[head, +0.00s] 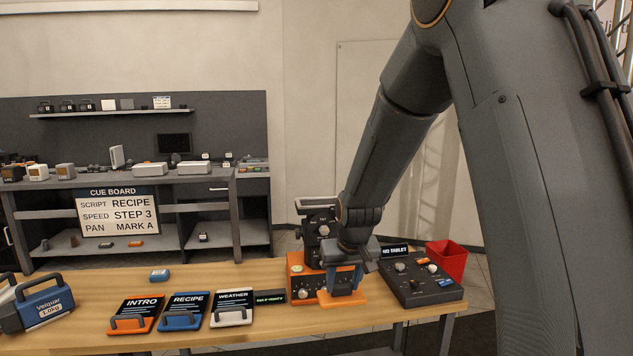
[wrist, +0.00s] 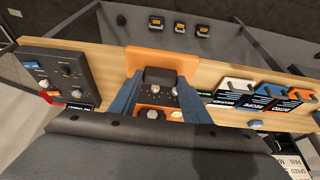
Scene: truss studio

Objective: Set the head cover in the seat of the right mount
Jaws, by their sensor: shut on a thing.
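My gripper (head: 345,283) has blue fingers, also seen in the wrist view (wrist: 156,92). It is shut on an orange piece with a dark grip, which looks like the head cover (head: 343,299); its orange plate (wrist: 160,60) shows beyond the grip in the wrist view. It is low over the table, right and in front of an orange box with knobs (head: 299,270). Whether it touches the table is unclear. A dark knobbed unit (head: 317,222) stands at the box, partly hidden by my arm. I cannot identify the right mount or its seat.
INTRO (head: 140,312), RECIPE (head: 186,309) and WEATHER (head: 233,306) cards lie left. The table (head: 85,280) is mostly clear behind them.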

